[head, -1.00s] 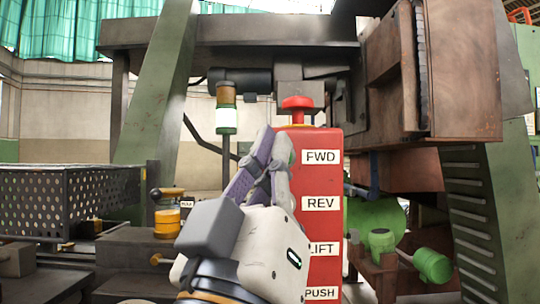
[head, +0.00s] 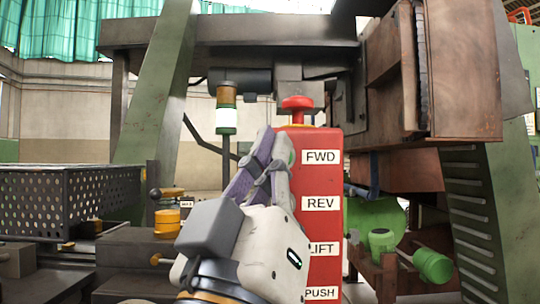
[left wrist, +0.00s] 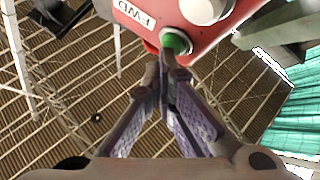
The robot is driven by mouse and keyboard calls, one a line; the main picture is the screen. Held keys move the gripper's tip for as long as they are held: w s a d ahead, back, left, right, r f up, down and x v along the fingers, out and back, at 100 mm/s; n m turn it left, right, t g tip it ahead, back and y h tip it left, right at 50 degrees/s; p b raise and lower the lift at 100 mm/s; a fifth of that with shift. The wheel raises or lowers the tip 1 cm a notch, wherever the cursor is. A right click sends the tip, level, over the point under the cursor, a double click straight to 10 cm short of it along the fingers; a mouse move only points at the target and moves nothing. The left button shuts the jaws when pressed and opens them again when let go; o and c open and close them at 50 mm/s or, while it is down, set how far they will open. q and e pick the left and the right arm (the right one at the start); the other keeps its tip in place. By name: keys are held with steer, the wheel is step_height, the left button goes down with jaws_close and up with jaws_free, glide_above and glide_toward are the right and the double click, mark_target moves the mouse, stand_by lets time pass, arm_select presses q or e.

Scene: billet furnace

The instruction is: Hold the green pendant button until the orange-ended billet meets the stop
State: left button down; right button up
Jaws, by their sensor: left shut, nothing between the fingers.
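The red pendant (head: 322,228) stands upright in the middle of the head view, with labels FWD, REV, LIFT and PUSH and a red mushroom knob on top. The green button (left wrist: 174,42) sits in a pale ring beside the FWD label in the left wrist view. In the head view my fingers largely hide it. My left gripper (head: 268,134) is shut and empty, its fingertips (left wrist: 165,72) at the green button. I cannot tell whether they touch or press it. I cannot make out an orange-ended billet or the stop. My right gripper is out of view.
A perforated dark guard (head: 70,198) and a yellow-orange cylinder (head: 167,222) are at the left. A beacon post (head: 226,115) stands behind my gripper. Rusty furnace housing (head: 462,70) overhangs at the right, above a green cylinder (head: 433,266). A white round part (left wrist: 205,9) sits near the button.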

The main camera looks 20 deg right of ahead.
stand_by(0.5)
arm_select(q)
steer(key=shift+s+a+p, duration=0.25)
steer(key=shift+s+p, duration=0.15)
steer(key=shift+s, duration=0.45)
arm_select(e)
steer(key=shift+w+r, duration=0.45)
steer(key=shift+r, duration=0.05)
arm_select(q)
steer(key=shift+s, duration=0.1)
steer(key=s+p, duration=0.1)
steer(key=s, duration=0.1)
steer(key=s+a+p, duration=0.1)
steer(key=s, duration=0.1)
steer(key=shift+s+a, duration=0.2)
steer(key=shift+s, duration=0.15)
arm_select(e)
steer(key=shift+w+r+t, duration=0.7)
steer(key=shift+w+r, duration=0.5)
